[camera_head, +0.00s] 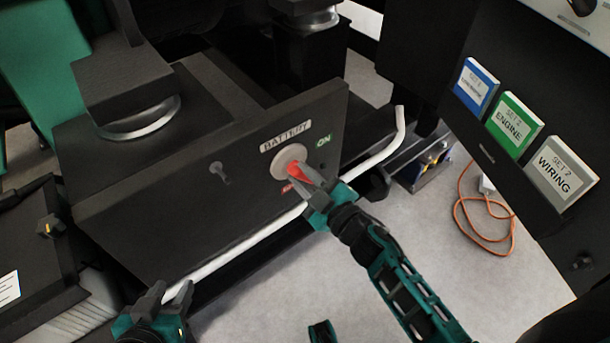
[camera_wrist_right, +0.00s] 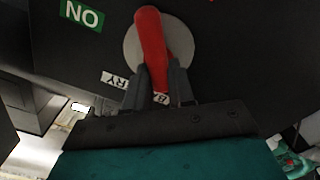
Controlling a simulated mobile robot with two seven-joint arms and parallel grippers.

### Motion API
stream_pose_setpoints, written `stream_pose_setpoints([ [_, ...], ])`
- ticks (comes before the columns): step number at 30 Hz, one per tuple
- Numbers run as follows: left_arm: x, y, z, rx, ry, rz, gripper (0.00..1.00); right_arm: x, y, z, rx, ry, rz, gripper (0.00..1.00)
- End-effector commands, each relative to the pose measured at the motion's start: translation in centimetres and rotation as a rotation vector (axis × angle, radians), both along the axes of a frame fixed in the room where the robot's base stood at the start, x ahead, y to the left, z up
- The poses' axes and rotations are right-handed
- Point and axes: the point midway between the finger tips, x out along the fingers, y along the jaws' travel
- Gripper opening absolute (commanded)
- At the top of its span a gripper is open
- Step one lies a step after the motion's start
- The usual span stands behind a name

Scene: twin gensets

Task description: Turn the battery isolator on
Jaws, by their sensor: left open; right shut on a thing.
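The battery isolator is a red handle (camera_head: 296,171) on a round grey disc (camera_head: 288,158), set in a dark panel (camera_head: 190,190) under a BATTERY label (camera_head: 286,138). A green ON label (camera_head: 323,140) is at its upper right, and a red label (camera_head: 288,187) sits below it, partly hidden. My right gripper (camera_head: 312,182) is shut on the red handle. In the right wrist view the red handle (camera_wrist_right: 150,45) runs down between the fingers (camera_wrist_right: 158,88), and the ON label (camera_wrist_right: 82,14) is at upper left. My left gripper (camera_head: 172,296) is open at the lower left, near the end of a white rail.
The white bent rail (camera_head: 250,240) runs along the panel's front, close to both grippers. A dark cabinet at right carries blue (camera_head: 475,85), green (camera_head: 515,124) and white (camera_head: 562,173) manuals. An orange cable (camera_head: 462,205) lies on the floor.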

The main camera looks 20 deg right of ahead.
Motion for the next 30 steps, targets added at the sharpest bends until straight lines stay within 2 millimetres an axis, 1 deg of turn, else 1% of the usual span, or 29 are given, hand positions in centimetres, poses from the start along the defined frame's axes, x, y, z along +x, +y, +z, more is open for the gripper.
stream_pose_setpoints([
  [18,0.0,-0.2,-1.2,-0.009,0.001,0.006,0.44,0.1,0.3,-0.2,-0.542,-0.204,-0.001,0.0],
  [24,0.0,-0.2,-1.6,-0.009,0.002,0.006,0.44,0.1,0.3,-0.3,-0.687,-0.256,-0.002,0.0],
  [30,-0.1,-0.1,-2.0,-0.004,0.004,0.002,0.44,0.1,0.4,-0.4,-0.789,-0.294,-0.002,0.0],
])
